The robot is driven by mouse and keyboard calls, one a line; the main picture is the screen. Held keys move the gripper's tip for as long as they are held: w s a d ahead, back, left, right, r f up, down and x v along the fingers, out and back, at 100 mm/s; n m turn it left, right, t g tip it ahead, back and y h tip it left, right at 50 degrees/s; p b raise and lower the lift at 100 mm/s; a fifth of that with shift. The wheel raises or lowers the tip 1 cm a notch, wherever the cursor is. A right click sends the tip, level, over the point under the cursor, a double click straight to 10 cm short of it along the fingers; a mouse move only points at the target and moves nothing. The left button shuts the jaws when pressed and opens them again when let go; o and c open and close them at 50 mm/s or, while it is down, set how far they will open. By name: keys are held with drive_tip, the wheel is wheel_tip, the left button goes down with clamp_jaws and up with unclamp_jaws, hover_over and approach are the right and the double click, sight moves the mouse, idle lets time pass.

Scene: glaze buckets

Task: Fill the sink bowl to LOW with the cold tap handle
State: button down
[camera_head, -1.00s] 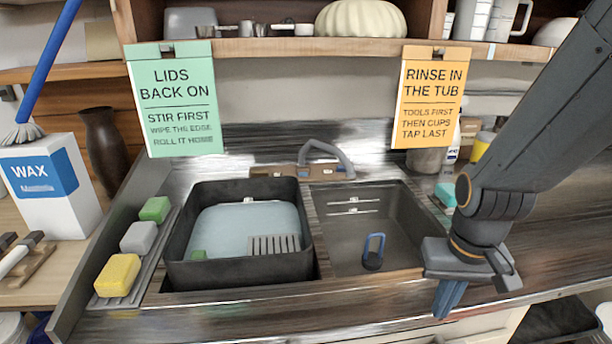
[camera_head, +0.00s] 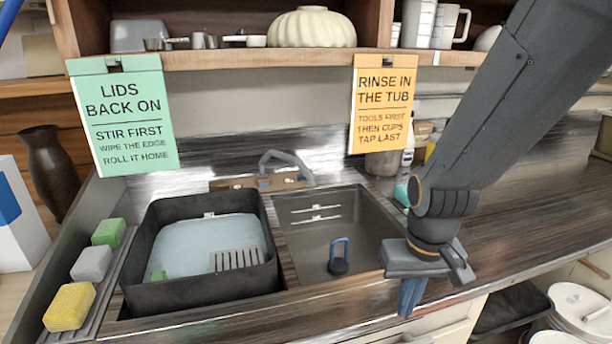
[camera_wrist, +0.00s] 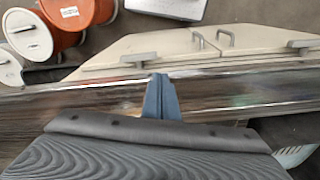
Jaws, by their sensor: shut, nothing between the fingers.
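The sink bowl (camera_head: 360,225) is a dark grey basin right of the black tub. A stopper with a blue loop handle (camera_head: 338,258) stands on its floor. Two light marks (camera_head: 316,212) show on its back wall. The grey tap (camera_head: 288,160) stands behind on a brown base (camera_head: 235,184) with small blue parts; I cannot tell which handle is cold. No running water is visible. My gripper (camera_head: 410,298) is shut and empty, pointing down at the counter's front edge, right of the bowl. In the wrist view its blue fingers (camera_wrist: 161,97) are together.
The black tub (camera_head: 140,283) holds pale water and a grey slotted piece. Sponges (camera_head: 92,263) lie on the left ledge. A green sign (camera_head: 124,118) and orange sign (camera_head: 383,105) hang from the shelf. Lidded buckets (camera_wrist: 80,12) stand below.

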drive_tip(key=c, duration=2.5)
unclamp_jaws()
